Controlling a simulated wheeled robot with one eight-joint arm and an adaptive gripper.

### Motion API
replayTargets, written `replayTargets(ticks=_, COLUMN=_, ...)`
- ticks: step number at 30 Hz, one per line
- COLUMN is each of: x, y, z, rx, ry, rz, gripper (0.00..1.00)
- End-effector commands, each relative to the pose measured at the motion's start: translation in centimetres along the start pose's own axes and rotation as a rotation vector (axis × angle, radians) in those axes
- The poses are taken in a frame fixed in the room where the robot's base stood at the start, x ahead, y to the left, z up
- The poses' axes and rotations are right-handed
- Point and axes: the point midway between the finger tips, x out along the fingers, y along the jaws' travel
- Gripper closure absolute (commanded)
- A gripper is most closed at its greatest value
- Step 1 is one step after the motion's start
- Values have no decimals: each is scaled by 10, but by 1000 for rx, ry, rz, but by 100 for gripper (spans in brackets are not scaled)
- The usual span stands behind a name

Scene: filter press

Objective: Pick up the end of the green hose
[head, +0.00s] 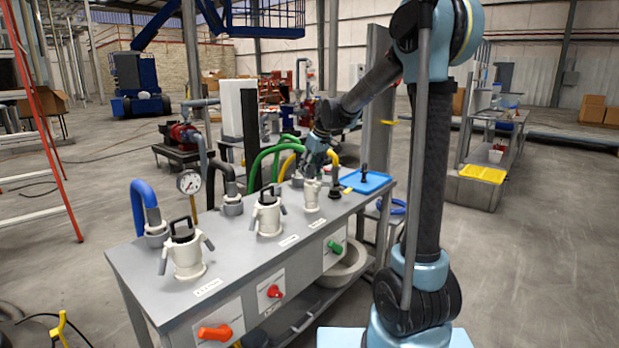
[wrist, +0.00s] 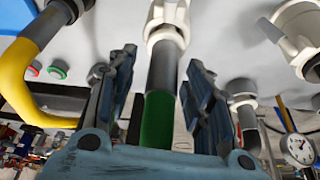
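The green hose (head: 262,158) arcs up from behind the grey bench in the head view, toward my gripper (head: 315,165). In the wrist view the green hose (wrist: 157,120) has a dark grey end sleeve (wrist: 163,70) that meets a pale metal collar (wrist: 166,35). My gripper (wrist: 158,90) is open, with one finger on each side of the hose and sleeve. Narrow gaps seem to show beside the hose, so I see no clear grip. In the head view my arm and gripper partly hide the hose end.
The bench (head: 215,285) carries several white cam-lever couplings, such as one at the near left (head: 186,255). A blue hose (head: 143,205) and a yellow hose (wrist: 25,80) stand nearby. A pressure gauge (head: 188,182) and a blue tray (head: 367,181) are also there.

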Motion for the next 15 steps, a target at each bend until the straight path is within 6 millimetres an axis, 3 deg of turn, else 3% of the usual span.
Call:
replayTargets(ticks=1, x=0, y=0, z=0, rx=0, ry=0, rz=0, gripper=68)
replayTargets(ticks=5, x=0, y=0, z=0, rx=0, ry=0, rz=0, gripper=97)
replayTargets(ticks=6, x=0, y=0, z=0, rx=0, ry=0, rz=0, gripper=100)
replayTargets(ticks=15, x=-1, y=0, z=0, rx=0, ry=0, rz=0, gripper=100)
